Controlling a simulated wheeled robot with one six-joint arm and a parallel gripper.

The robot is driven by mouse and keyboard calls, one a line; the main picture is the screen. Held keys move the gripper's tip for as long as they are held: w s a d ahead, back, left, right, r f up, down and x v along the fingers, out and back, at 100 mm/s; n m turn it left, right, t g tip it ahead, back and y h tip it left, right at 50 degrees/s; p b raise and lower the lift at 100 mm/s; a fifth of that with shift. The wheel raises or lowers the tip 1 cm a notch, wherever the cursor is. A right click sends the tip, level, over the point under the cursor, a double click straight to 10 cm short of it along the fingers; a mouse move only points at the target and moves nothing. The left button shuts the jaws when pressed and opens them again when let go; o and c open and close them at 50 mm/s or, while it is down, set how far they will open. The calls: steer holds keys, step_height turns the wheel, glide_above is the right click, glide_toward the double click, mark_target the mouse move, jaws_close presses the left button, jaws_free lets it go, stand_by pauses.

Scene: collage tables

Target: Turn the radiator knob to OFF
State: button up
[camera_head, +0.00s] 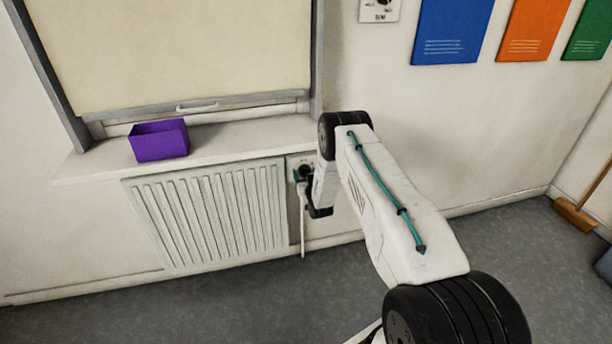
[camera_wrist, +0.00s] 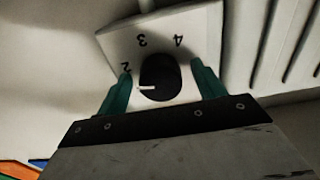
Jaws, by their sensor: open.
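The radiator knob (camera_wrist: 161,88) is black and round with a white pointer mark, on a pale plate (camera_wrist: 205,20) with numbers. In the wrist view the 2, 3 and 4 appear upside down, and the mark points left, just below the 2. The OFF label is not visible there. My gripper (camera_wrist: 161,73) is open, with one teal finger on each side of the knob; small gaps seem to show beside it. In the head view the knob (camera_head: 303,171) is a small dark spot right of the radiator, and my arm partly hides the gripper (camera_head: 309,190).
The ribbed radiator (camera_head: 215,212) is left of the knob, under a sill (camera_head: 235,145) holding a purple box (camera_head: 160,141). A white pipe (camera_head: 303,232) runs down below the plate. A broom (camera_head: 575,212) leans at far right. The floor between is clear.

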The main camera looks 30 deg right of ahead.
steer(key=c, duration=1)
steer(key=shift+n, duration=0.3)
steer(key=n, duration=0.4)
steer(key=shift+d+n, duration=0.1)
steer(key=shift+n, duration=0.2)
steer(key=n, duration=1)
steer(key=shift+r, duration=0.1)
steer(key=n, duration=0.4)
steer(key=shift+n, duration=0.4)
steer(key=shift+s+n, duration=0.1)
steer(key=shift+n, duration=0.2)
